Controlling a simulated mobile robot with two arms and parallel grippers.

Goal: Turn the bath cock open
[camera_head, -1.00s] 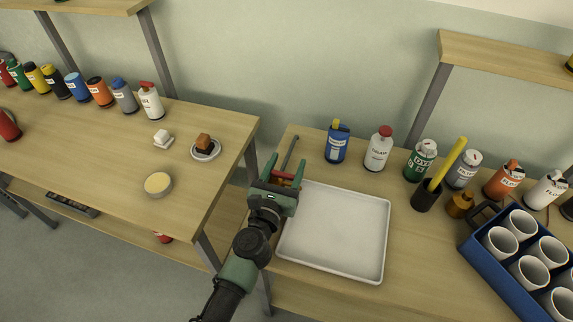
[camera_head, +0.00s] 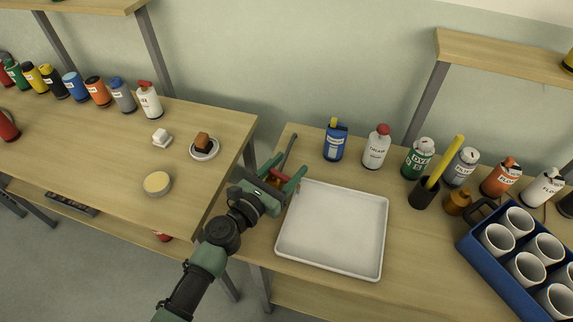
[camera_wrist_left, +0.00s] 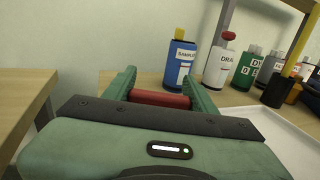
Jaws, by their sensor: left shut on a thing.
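The bath cock stands at the left end of the right-hand bench, beside the white tray. Its red handle (camera_head: 281,174) lies between my left gripper's fingers, with a bit of brass body (camera_head: 272,181) below and a grey pipe (camera_head: 290,147) rising behind. My left gripper (camera_head: 286,167) is shut on the red handle. In the left wrist view the red handle (camera_wrist_left: 160,98) spans between the two green fingers (camera_wrist_left: 161,88). Most of the cock's body is hidden by the gripper. My right gripper is not in view.
The empty white tray (camera_head: 333,229) lies just right of the gripper. A blue bottle (camera_head: 335,143) and a white bottle (camera_head: 376,149) stand behind. A blue crate of white cups (camera_head: 487,262) is at right. A gap separates the left bench (camera_head: 100,150).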

